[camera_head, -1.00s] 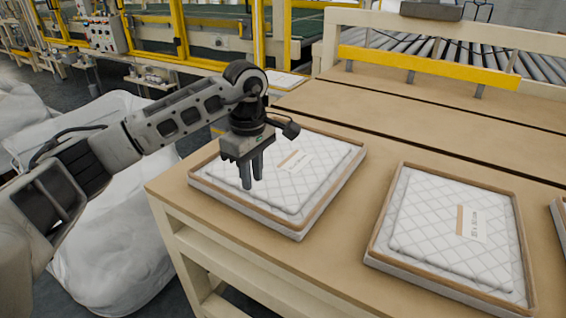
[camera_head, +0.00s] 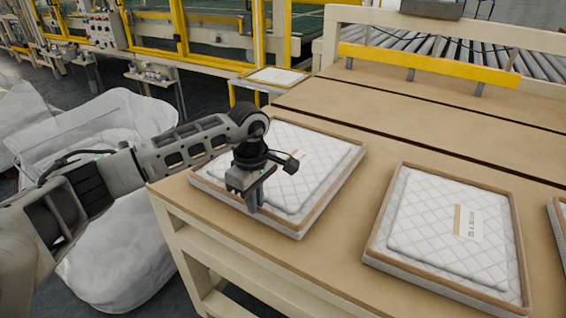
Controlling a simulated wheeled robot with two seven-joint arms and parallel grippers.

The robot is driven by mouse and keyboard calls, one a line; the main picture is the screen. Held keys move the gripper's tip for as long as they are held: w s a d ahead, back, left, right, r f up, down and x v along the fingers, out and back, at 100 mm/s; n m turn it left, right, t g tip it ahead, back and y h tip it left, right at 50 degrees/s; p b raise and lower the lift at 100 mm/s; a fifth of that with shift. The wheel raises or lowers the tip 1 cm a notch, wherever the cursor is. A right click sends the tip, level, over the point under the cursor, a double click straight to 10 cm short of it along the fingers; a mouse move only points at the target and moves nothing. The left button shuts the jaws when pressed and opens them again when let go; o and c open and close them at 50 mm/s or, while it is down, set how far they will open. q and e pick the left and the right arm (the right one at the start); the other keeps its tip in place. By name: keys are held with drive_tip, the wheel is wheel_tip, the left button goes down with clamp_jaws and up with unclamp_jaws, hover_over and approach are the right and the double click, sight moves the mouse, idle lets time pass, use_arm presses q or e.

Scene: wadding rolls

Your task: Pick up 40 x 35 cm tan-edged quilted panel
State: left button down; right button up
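A second white quilted panel (camera_head: 430,225) with a tan-striped label lies in a similar tray (camera_head: 377,230) to the right. The label print is too small to read surely. My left gripper (camera_head: 252,203) points down over the front left part of the left panel, close to its edge. Its fingers look near together; whether they grip the panel edge is not clear. The gripper hides part of that edge. My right gripper is not in view.
The tan table (camera_head: 420,120) has free room behind the trays and between them. Part of a third tray (camera_head: 560,215) shows at the right edge. A yellow rail (camera_head: 430,65) and rollers stand behind. White bags (camera_head: 120,240) sit on the floor at left.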

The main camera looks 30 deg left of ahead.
use_arm(q)
drive_tip(key=shift+r, duration=0.1)
drive_tip(key=shift+r, duration=0.2)
wheel_tip(320, 180, up, 2)
drive_tip(key=shift+w+b, duration=0.15)
drive_tip(key=shift+b, duration=0.4)
drive_tip(key=s+d+r+b, duration=0.1)
drive_tip(key=s+d+r, duration=0.8)
drive_tip(key=s+r, duration=0.1)
drive_tip(key=shift+s+d+r+b, duration=0.2)
drive_tip(key=shift+s+r+b, duration=0.05)
drive_tip(key=shift+s+b, duration=0.1)
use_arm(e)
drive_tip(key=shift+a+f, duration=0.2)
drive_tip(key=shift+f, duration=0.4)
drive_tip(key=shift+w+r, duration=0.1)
